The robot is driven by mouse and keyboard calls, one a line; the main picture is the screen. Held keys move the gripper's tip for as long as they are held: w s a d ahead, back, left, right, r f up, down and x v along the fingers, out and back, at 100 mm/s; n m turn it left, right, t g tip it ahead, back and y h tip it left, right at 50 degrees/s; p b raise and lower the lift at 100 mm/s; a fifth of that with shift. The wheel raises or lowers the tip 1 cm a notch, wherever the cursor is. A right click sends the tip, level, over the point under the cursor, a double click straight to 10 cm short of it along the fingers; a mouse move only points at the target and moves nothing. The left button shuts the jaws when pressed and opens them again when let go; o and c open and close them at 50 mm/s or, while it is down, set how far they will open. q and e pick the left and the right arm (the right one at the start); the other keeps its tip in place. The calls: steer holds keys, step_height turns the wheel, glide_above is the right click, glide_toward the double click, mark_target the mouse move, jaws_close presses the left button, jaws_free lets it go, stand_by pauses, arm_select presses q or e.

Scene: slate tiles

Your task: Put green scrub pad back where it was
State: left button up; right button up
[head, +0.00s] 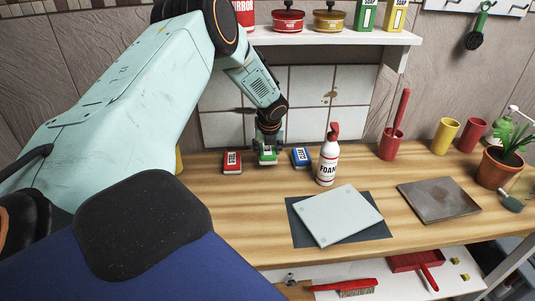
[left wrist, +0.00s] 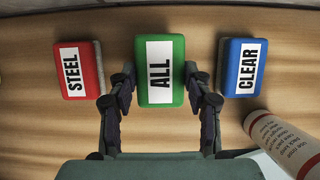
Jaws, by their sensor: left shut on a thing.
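The green scrub pad (left wrist: 160,93), labelled ALL, is between the fingers of my left gripper (left wrist: 160,100) in the left wrist view. In the head view the green pad (head: 267,158) shows partly under my left gripper (head: 268,150), at the back of the wooden counter between a red pad and a blue pad. My left gripper is shut on its two sides. I cannot tell whether the pad touches the counter. My right gripper is not in view.
The red STEEL pad (head: 232,162) and the blue CLEAR pad (head: 301,157) lie on either side. A white FOAM bottle (head: 327,163) stands right of the blue pad. A pale panel (head: 335,215) lies on a dark mat in front. A white shelf (head: 340,38) hangs above.

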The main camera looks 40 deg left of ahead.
mark_target(268, 152)
arm_select(q)
step_height(268, 152, down, 2)
steer(key=shift+s+f, duration=0.15)
steer(key=shift+f, duration=0.1)
steer(key=shift+w+f, duration=0.2)
steer(key=shift+f, duration=0.1)
steer(key=o, duration=0.9)
steer(key=shift+s, duration=0.15)
steer(key=shift+c, duration=0.2)
steer(key=shift+o, duration=0.8)
steer(key=p+v, duration=0.2)
steer(key=v, duration=1)
